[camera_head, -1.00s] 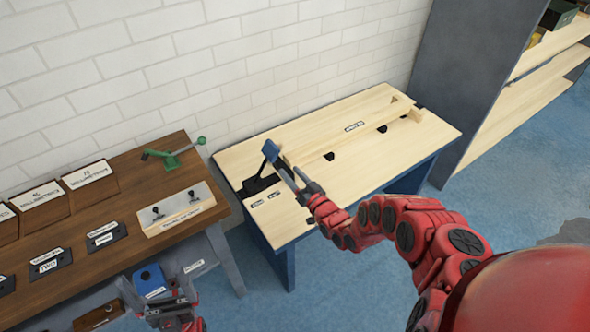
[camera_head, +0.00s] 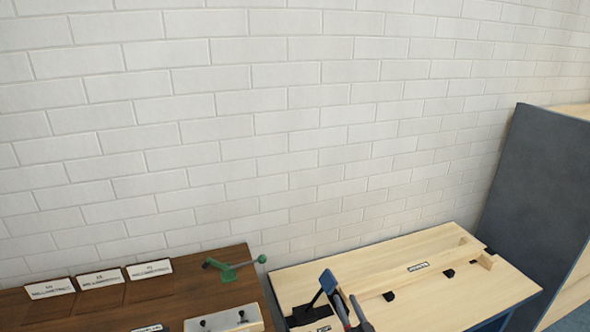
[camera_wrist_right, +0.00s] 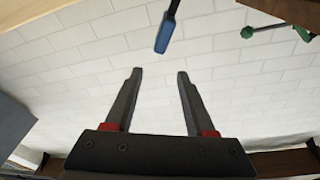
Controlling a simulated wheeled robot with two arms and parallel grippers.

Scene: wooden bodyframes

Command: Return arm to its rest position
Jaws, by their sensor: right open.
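My right gripper (camera_head: 347,312) shows at the bottom edge of the head view, beside the blue-handled black clamp (camera_head: 327,284) on the light wooden table. In the right wrist view its two dark fingers (camera_wrist_right: 158,75) are spread apart with nothing between them. The blue handle tip (camera_wrist_right: 164,36) shows beyond the fingers, apart from them. Most of my right arm is out of the head view. My left gripper is not in view.
The light table (camera_head: 430,307) carries a long wooden piece (camera_head: 410,276). A dark brown bench (camera_head: 200,290) with a green lever tool (camera_head: 232,270) and label cards stands left. A grey panel (camera_head: 535,200) rises right. A white brick wall (camera_head: 270,120) stands behind.

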